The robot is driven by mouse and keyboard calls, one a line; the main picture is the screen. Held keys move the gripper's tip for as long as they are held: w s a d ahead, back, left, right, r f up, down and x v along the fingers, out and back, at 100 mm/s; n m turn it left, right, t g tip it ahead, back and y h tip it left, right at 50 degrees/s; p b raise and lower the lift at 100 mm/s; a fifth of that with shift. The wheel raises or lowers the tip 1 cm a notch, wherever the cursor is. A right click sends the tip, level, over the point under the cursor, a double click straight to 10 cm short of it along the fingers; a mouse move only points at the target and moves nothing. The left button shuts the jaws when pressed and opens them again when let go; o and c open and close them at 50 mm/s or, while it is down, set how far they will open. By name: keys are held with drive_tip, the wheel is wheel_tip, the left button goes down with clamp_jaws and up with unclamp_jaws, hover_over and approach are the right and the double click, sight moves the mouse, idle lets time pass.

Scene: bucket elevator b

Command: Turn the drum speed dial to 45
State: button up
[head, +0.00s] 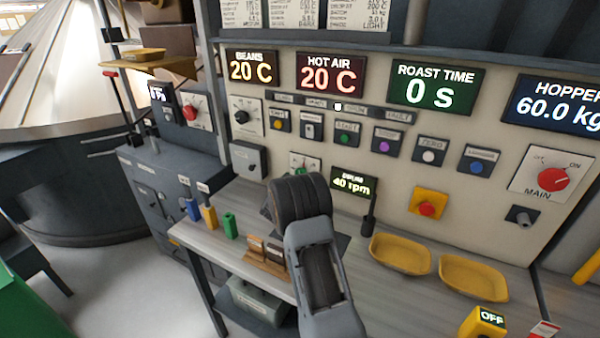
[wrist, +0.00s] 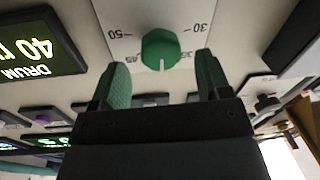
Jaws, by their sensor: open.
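The drum speed dial is a green knob (wrist: 160,48) on a pale plate, seen upside down in the wrist view. Its white mark points down in that view, between the printed 45 and 35. The numbers 50 and 30 also show. In the head view the dial (head: 299,161) is partly covered by my arm. The drum display (head: 353,184) reads 40 rpm; it also shows in the wrist view (wrist: 36,48). My gripper (wrist: 160,64) is open, its two green fingers apart on either side of the knob's lower part, with gaps visible. In the head view my arm hides the fingers.
Below the panel is a grey counter (head: 385,285) with two yellow trays (head: 401,253), (head: 473,277) at right. A dark post (head: 369,212) stands beside my arm. Other knobs, buttons and a red MAIN switch (head: 552,179) surround the dial.

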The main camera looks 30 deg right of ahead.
drive_tip(key=shift+p+x, duration=0.3)
drive_tip(key=shift+x, duration=1.55)
drive_tip(key=shift+c, duration=0.3)
drive_tip(key=c, duration=0.8)
drive_tip(key=m+b, duration=0.1)
drive_tip(key=b, duration=0.1)
drive_tip(key=shift+f+b, duration=0.3)
drive_tip(key=shift+c, duration=0.2)
drive_tip(key=m+b, duration=0.2)
drive_tip(key=b, duration=0.2)
drive_tip(key=shift+f, duration=0.15)
drive_tip(key=m+b, duration=0.4)
drive_tip(key=b, duration=0.2)
drive_tip(key=shift+m+h, duration=0.3)
drive_tip(key=shift+h, duration=0.1)
drive_tip(key=m+b, duration=0.2)
drive_tip(key=b, duration=0.1)
drive_tip(key=shift+r, duration=0.35)
drive_tip(key=shift+r+m, duration=0.1)
drive_tip(key=shift+m, duration=0.3)
